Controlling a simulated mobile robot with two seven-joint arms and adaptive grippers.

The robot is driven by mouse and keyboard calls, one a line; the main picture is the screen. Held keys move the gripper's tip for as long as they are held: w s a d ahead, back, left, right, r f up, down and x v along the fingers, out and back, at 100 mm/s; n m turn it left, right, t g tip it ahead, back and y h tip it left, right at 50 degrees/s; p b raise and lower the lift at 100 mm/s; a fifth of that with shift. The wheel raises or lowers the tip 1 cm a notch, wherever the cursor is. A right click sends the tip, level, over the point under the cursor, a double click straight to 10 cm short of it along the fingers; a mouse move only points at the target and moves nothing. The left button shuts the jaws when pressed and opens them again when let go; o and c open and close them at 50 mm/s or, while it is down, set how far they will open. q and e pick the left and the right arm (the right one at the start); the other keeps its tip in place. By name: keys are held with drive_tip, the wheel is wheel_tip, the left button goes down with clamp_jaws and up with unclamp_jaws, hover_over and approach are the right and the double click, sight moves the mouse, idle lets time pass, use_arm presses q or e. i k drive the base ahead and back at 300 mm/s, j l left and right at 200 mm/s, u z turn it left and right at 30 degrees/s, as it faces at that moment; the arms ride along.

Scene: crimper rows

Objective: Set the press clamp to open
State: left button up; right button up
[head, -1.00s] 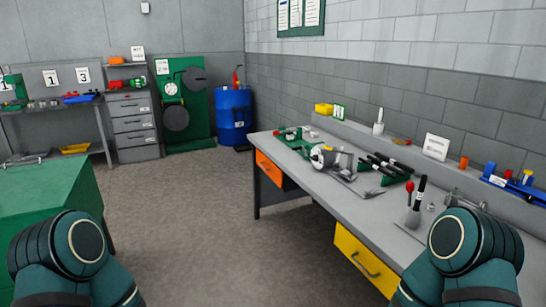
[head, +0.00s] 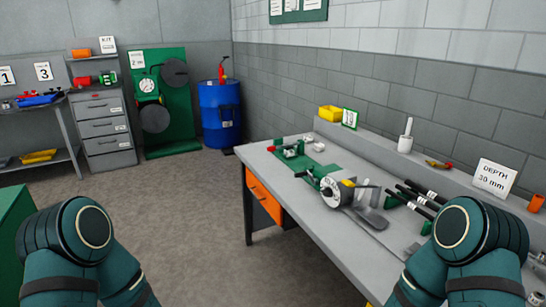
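A long grey workbench (head: 292,221) runs along the right wall. On it stands a round metal machine (head: 334,193) with a white dial face and a yellow part. Behind it, a small green device with a red part (head: 285,151) lies near the bench's far end. I cannot tell for sure which of these is the press clamp, or whether a clamp is open or shut. Both my arms show in the lower corners, but neither gripper is in view.
Several black-handled tools (head: 416,195) lie on the bench's right side. A "DEPTH 30 mm" sign (head: 494,177) and a yellow bin (head: 330,113) are on the back ledge. A blue barrel (head: 220,112) and a green-backed machine (head: 165,100) stand at the far wall. The floor between is clear.

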sight(289, 146)
drive_tip(key=i+j+z, duration=0.15)
drive_tip(key=i, duration=0.2)
drive_tip(key=z, duration=0.35)
drive_tip(key=i+j+z, duration=0.1)
drive_tip(key=z, duration=0.25)
drive_tip(key=j+z, duration=0.15)
drive_tip(key=z, duration=0.2)
drive_tip(key=i+j+z, duration=0.1)
drive_tip(key=j+z, duration=0.2)
drive_tip(key=j, duration=0.2)
drive_tip(key=j+z, duration=0.3)
drive_tip(key=j, duration=0.15)
drive_tip(key=j+z, duration=0.15)
drive_tip(key=j, duration=0.85)
